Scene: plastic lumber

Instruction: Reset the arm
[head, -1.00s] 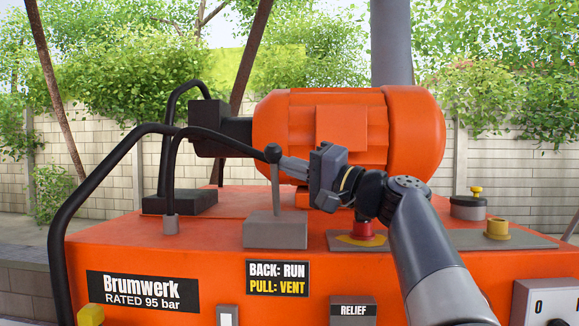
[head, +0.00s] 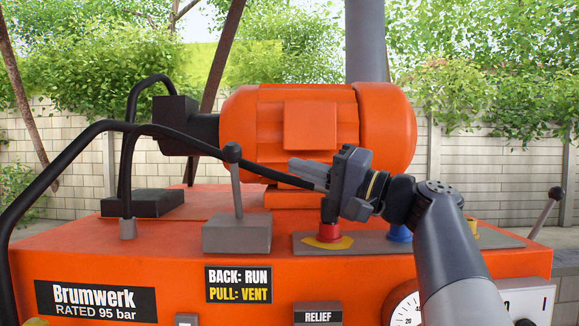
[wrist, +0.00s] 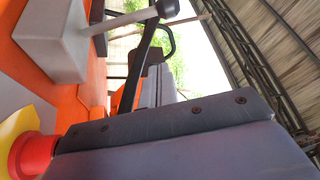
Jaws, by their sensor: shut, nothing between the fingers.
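My gripper (head: 308,171) is shut and empty in the head view, its fingers pointing left above the orange machine (head: 130,262). The fingertips are to the right of the grey lever (head: 237,190) with its black ball knob and appear apart from it. In the wrist view the gripper's grey body fills the lower part. The lever (wrist: 125,27) shows at the top left there, on its pale block. A red fitting (wrist: 34,155) on a yellow plate is at the lower left; it also shows below my gripper in the head view (head: 329,232).
An orange motor (head: 310,130) stands behind my gripper. Black hoses (head: 60,170) arch at the left. A blue fitting (head: 399,233), a gauge (head: 406,310) and a second lever (head: 546,210) are to the right. A wall and foliage are behind.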

